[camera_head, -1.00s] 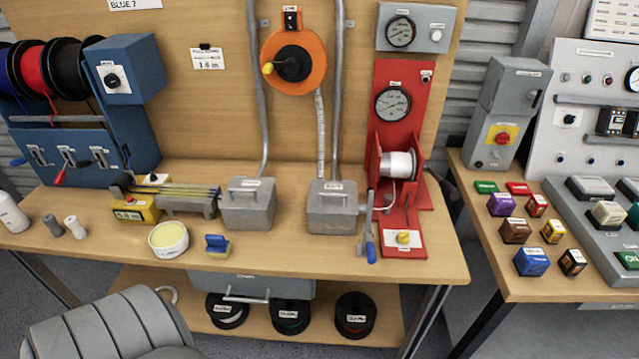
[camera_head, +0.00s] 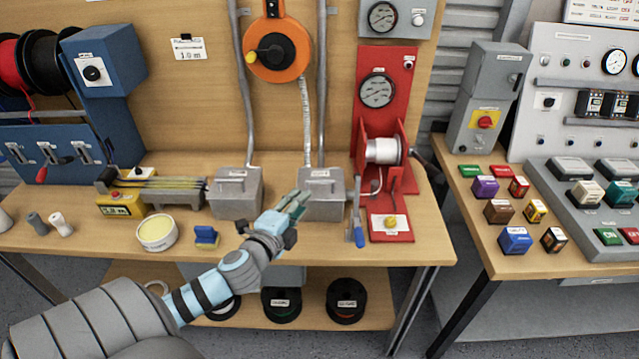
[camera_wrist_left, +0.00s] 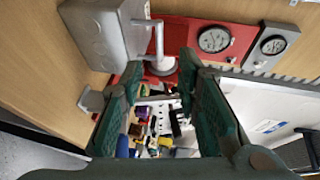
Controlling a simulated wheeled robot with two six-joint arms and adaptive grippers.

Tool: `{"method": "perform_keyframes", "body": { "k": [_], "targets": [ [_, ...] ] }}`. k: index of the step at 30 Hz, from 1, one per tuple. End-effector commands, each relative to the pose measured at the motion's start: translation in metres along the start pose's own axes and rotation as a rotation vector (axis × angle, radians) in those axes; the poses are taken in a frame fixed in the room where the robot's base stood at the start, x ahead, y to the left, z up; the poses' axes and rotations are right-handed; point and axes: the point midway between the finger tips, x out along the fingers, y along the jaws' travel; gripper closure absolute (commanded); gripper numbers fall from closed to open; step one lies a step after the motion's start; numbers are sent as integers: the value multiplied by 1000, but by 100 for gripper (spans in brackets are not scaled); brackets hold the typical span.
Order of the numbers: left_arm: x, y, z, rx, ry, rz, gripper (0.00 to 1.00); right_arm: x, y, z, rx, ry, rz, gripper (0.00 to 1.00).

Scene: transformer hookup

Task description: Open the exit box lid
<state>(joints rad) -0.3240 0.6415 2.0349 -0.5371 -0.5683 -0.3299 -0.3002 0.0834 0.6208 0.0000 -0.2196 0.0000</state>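Two grey metal boxes with lids stand on the workbench, the left box (camera_head: 236,200) and the right box (camera_head: 325,207), each below a conduit. Their labels are too small to read, so I cannot tell by name which is the exit box. Both lids look shut. My left gripper (camera_head: 297,201) is just in front of the right box, at its left front corner. In the left wrist view the gripper (camera_wrist_left: 160,70) is open and empty, with a grey box (camera_wrist_left: 108,35) and its bar handle (camera_wrist_left: 157,38) just beyond the fingers. My right gripper is not in view.
A red winch stand (camera_head: 388,215) and a blue-handled lever (camera_head: 358,233) stand right of the right box. A blue block (camera_head: 206,237) and a round yellow tub (camera_head: 157,234) lie to the left. An orange reel (camera_head: 277,52) hangs above.

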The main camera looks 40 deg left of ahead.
Motion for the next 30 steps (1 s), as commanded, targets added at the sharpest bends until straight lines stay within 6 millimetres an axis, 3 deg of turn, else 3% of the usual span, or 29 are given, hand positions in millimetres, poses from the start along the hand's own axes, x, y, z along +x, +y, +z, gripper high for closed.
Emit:
{"method": "perform_keyframes", "body": {
  "k": [6,12,18,25,26,30],
  "targets": [
    [62,0,0,-10,-4,-2,70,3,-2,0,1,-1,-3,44],
    [106,1,0,-10,-2,1,70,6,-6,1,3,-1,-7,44],
    [123,1,0,-9,-1,3,70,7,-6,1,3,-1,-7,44],
    [124,1,-1,-9,0,3,70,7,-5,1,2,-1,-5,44],
    [124,1,-1,-9,0,3,72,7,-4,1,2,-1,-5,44],
    [124,1,-1,-9,0,3,94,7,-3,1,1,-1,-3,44]
  ]
}}
